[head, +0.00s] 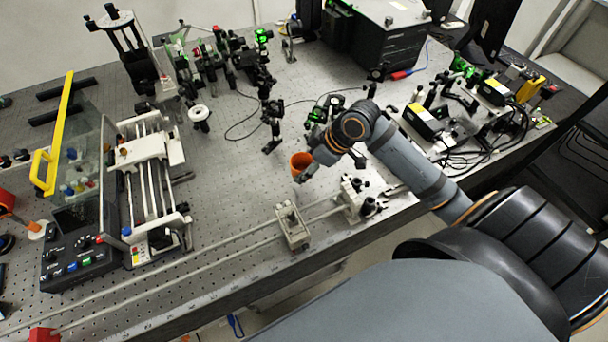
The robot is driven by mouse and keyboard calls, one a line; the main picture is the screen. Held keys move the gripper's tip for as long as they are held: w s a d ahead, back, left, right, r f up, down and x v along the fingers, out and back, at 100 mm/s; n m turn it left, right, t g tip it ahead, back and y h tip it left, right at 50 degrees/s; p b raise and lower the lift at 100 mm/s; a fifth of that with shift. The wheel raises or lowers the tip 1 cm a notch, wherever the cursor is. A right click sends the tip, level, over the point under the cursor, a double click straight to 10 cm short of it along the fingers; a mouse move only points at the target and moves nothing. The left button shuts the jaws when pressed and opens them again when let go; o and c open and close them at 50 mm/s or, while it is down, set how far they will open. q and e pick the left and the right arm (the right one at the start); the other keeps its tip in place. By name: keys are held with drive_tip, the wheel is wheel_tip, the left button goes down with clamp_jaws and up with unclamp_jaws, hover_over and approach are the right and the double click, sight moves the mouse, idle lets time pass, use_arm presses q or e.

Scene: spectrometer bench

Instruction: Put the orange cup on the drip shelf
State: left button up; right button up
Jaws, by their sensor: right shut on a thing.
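The orange cup (301,161) is at the end of my right arm, over the middle of the perforated bench. My right gripper (304,173) is shut on the cup; its fingers are small here and partly hide the cup's lower part. The cup looks roughly upright, with its open top visible, and appears to be held above the bench top. I cannot make out which thing is the drip shelf. My left gripper is not in view.
Optical mounts (272,120) stand behind the cup. A rail carriage (292,227) and a rail-end block (355,197) stand in front. A white slide machine (150,165) is at left. Black-and-yellow boxes (424,121) and cables crowd the right. Bench left of the cup is clear.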

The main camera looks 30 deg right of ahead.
drive_tip(key=shift+w+d+f, duration=0.25)
drive_tip(key=shift+w+f, duration=0.6)
drive_tip(key=shift+f, duration=0.2)
wheel_tip(320, 180, down, 2)
drive_tip(key=shift+f+p, duration=0.25)
drive_tip(key=shift+p, duration=0.3)
drive_tip(key=shift+f, duration=0.35)
drive_tip(key=o, duration=1)
drive_tip(key=shift+f, duration=0.1)
drive_tip(key=shift+o, duration=0.2)
